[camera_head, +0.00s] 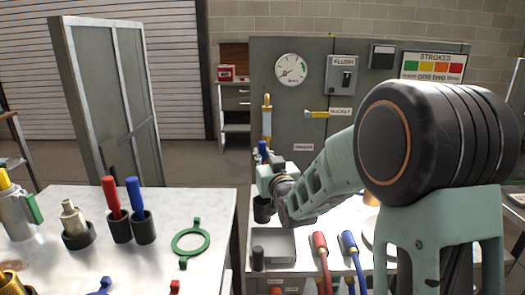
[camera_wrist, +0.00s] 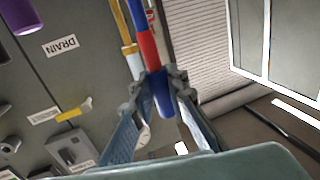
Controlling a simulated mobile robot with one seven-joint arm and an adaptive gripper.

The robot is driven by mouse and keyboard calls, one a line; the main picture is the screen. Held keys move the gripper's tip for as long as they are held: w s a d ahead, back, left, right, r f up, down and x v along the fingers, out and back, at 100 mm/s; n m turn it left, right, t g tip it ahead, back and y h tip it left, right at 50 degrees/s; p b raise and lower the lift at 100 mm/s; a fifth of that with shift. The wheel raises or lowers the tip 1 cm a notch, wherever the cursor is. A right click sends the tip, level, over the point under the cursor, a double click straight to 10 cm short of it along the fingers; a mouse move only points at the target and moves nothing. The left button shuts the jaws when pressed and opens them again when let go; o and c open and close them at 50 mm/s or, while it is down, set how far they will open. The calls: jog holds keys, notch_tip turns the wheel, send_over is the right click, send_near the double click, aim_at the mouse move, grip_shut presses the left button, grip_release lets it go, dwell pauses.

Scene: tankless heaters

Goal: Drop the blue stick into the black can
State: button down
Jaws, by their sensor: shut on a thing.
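My gripper (camera_head: 263,168) is shut on the blue stick (camera_head: 262,148), above the far left edge of the right table. In the wrist view the stick (camera_wrist: 163,97) shows a red band, and both fingertips (camera_wrist: 158,82) press on it from either side. A black can (camera_head: 262,210) stands below my gripper on that table, partly hidden by my gripper and arm. The stick is above the can and apart from it. The can is not seen in the wrist view.
A grey tray (camera_head: 283,246) with a small black cylinder (camera_head: 257,258) lies nearer. Red (camera_head: 321,247) and blue (camera_head: 351,246) tools lie beside it. The left table (camera_head: 200,205) holds a red stick (camera_head: 111,197) and another blue stick (camera_head: 135,197) in black cups. A grey panel (camera_head: 385,75) stands behind.

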jog(key=shift+f+b, duration=2.15)
jog(key=shift+f, duration=2.9)
jog(key=c, duration=1.8)
grip_release()
jog(key=b+v, duration=0.3)
jog(key=v, duration=0.7)
jog(key=shift+r, duration=0.1)
